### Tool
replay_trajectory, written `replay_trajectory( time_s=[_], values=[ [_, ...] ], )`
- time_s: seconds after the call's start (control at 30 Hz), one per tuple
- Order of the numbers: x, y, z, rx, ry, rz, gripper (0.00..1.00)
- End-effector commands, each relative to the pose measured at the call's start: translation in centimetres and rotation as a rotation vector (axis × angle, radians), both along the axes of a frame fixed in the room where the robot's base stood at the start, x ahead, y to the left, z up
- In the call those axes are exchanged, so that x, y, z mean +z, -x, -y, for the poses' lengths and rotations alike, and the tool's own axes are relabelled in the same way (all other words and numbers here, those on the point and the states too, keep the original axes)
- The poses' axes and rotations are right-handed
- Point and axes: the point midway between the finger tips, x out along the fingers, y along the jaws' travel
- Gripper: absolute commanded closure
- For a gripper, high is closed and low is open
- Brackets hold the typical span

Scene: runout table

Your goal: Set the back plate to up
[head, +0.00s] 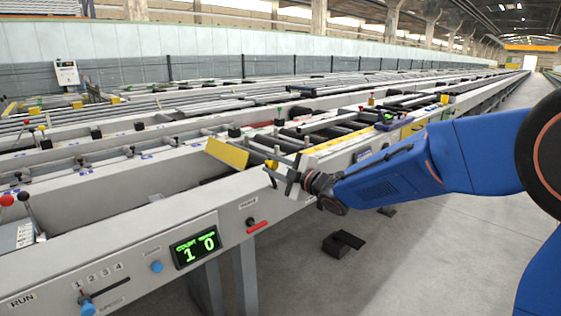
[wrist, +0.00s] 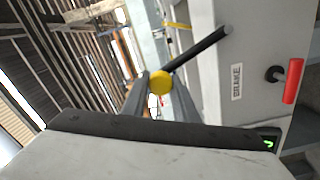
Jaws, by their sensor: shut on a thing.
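A yellow plate (head: 227,152) stands tilted on the near edge of the runout table, just left of my gripper in the head view. I take it for the back plate, but no label on it can be read. My gripper (head: 278,172) is at the table's front edge. In the wrist view my gripper (wrist: 160,97) is shut on a yellow knob (wrist: 160,82) at the end of a dark lever (wrist: 203,48). The knob also shows beside the fingers in the head view (head: 271,164). The lever's foot is hidden in the head view.
A red handle (head: 257,226) marked BRAKE in the wrist view and a green counter display (head: 196,247) are on the front panel. Levers with red and black knobs (head: 22,198) stand at the left. A black pedal (head: 343,243) is on the open floor.

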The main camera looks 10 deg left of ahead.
Motion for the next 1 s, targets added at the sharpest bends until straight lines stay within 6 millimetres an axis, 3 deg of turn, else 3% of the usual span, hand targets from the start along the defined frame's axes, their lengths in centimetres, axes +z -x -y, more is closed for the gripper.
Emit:
replay_trajectory(
  time_s=[0.5,1.0],
  values=[
    [-2.6,2.8,-2.2,-0.001,0.221,0.276,1.00],
    [-3.3,3.3,-2.6,-0.002,0.269,0.337,1.00]
  ],
)
